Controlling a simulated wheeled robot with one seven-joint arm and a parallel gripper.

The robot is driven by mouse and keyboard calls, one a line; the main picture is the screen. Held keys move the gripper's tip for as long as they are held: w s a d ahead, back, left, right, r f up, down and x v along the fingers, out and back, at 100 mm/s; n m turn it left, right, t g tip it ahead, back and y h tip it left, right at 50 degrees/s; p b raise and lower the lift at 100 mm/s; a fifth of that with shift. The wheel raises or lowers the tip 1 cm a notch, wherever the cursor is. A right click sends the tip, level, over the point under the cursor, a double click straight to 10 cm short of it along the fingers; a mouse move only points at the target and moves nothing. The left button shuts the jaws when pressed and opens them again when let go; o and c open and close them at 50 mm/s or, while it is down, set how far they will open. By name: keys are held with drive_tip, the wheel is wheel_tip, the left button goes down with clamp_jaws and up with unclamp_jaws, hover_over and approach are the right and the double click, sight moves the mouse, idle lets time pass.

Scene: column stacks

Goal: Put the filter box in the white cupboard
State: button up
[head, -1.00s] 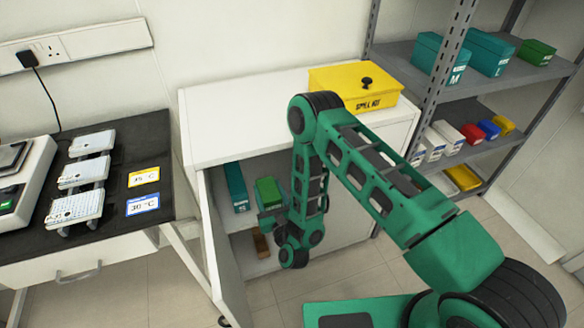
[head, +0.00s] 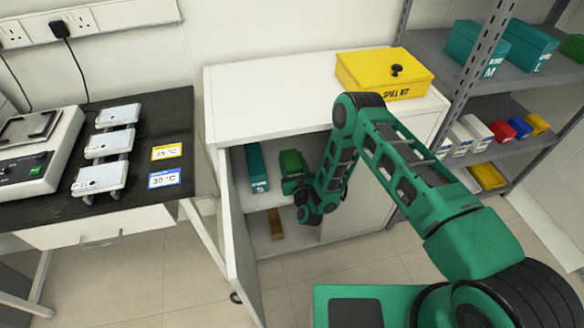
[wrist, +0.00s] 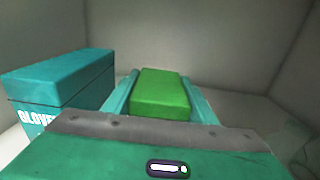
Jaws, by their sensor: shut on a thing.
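A green box (wrist: 160,92), with no readable label, lies between the two teal fingers of my gripper (wrist: 161,98) in the wrist view. I take it to be the filter box; my gripper is shut on it. In the head view the box (head: 293,163) is inside the white cupboard (head: 268,105), at the upper shelf level. My gripper (head: 294,185) reaches in through the open front from the right. I cannot tell whether the box touches the shelf.
A teal box marked GLOVE (wrist: 60,88) stands left of the held box. The cupboard door (head: 240,245) is swung open at the left. A brown item (head: 275,223) lies on the lower level. A yellow spill kit (head: 385,72) sits on top.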

wheel_tip(320, 180, down, 3)
drive_tip(key=shift+f, duration=0.2)
drive_tip(key=o, duration=1.1)
